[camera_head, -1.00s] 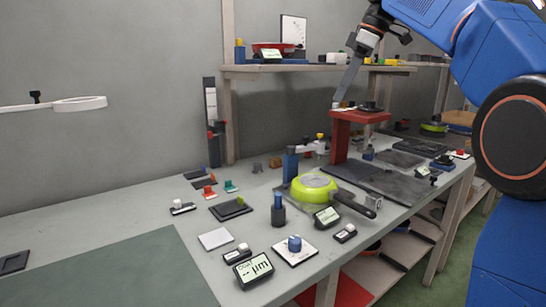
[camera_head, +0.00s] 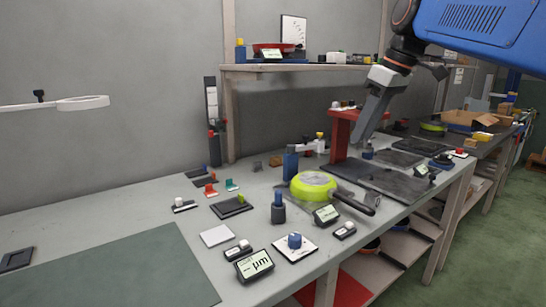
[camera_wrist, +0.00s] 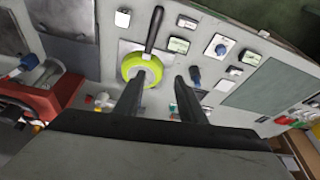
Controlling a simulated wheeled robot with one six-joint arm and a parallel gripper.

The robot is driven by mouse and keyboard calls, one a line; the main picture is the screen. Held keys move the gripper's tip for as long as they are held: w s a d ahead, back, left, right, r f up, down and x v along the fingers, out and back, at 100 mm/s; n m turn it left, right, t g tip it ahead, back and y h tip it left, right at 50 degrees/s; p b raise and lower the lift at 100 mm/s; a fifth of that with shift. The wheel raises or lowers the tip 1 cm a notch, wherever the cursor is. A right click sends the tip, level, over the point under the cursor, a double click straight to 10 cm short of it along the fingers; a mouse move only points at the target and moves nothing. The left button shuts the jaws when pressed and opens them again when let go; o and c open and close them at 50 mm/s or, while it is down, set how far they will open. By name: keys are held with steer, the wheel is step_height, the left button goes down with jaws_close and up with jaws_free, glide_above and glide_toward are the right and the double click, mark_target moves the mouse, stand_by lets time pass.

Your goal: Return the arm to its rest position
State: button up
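My gripper (camera_head: 364,138) hangs at the upper right in the head view, tilted down, in front of the red stand (camera_head: 338,138). The wrist view shows its two dark fingers (camera_wrist: 162,77) spread apart with nothing between them, so it is open and empty. A lime-green pan (camera_head: 314,185) with a dark handle lies on the workbench, left of and below my gripper in the head view. The pan (camera_wrist: 134,62) also shows beyond the left finger in the wrist view, with its handle pointing up. My blue arm crosses the upper right corner.
The grey workbench (camera_head: 125,205) holds several small gauges, blocks and a blue post (camera_head: 278,210). A shelf (camera_head: 300,68) with small items stands at the back. Dark plates (camera_head: 395,185) lie to the right. A cardboard box (camera_head: 468,118) sits on the far bench.

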steer(key=s+d+f+m+h, duration=0.1)
steer(key=s+d+f+m, duration=0.1)
steer(key=s+f, duration=0.6)
steer(key=s+d+f+m+t+h, duration=0.1)
steer(key=s+f+m, duration=0.3)
steer(key=s+f, duration=0.4)
steer(key=s+d+f+m+t+h, duration=0.1)
steer(key=s+d+f+m, duration=0.2)
steer(key=s+f, duration=0.6)
step_height(320, 180, down, 7)
steer(key=shift+d+r, duration=0.1)
steer(key=shift+d, duration=0.45)
